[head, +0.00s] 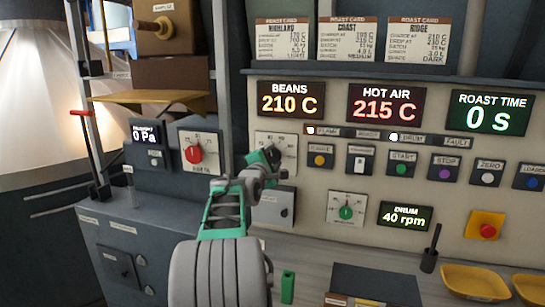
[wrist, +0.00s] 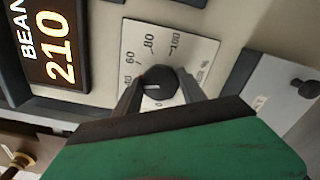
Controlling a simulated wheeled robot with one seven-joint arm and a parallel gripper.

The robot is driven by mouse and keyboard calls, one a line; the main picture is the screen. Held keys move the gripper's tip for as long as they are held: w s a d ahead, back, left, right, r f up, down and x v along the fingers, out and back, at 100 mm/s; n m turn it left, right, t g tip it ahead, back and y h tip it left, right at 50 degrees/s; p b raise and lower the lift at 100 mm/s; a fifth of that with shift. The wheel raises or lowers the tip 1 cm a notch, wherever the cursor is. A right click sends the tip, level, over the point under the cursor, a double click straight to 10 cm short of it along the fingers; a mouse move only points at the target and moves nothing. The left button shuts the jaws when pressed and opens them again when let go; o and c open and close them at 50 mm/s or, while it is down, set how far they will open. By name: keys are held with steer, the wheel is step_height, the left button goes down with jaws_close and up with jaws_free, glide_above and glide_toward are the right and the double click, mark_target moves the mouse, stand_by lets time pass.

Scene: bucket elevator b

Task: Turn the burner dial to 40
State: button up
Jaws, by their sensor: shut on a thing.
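The burner dial is a black knob (wrist: 158,88) on a pale scale plate (wrist: 185,45) marked up to 100 with a % sign. In the wrist view the plate looks tilted. The knob's white pointer line points left, close to the 40 mark; the exact reading is hard to tell. My gripper (wrist: 160,84) is shut on the knob, one finger on each side. In the head view my gripper (head: 270,157) is at the same plate (head: 284,140), below the BEANS display, and it hides the knob and the plate's lower part.
The BEANS display (head: 291,103) reads 210 C and HOT AIR (head: 386,105) reads 215 C. A red dial (head: 194,154) is to the left, a green dial (head: 346,212) below right. Several buttons, including START (head: 402,168), line the panel to the right.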

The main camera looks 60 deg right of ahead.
steer(key=shift+n, duration=0.5)
steer(key=o, duration=1.3)
steer(key=shift+o, duration=0.2)
steer(key=s+a+b, duration=0.1)
steer(key=a, duration=0.6)
steer(key=shift+a+b, duration=0.3)
steer(key=shift+a, duration=0.1)
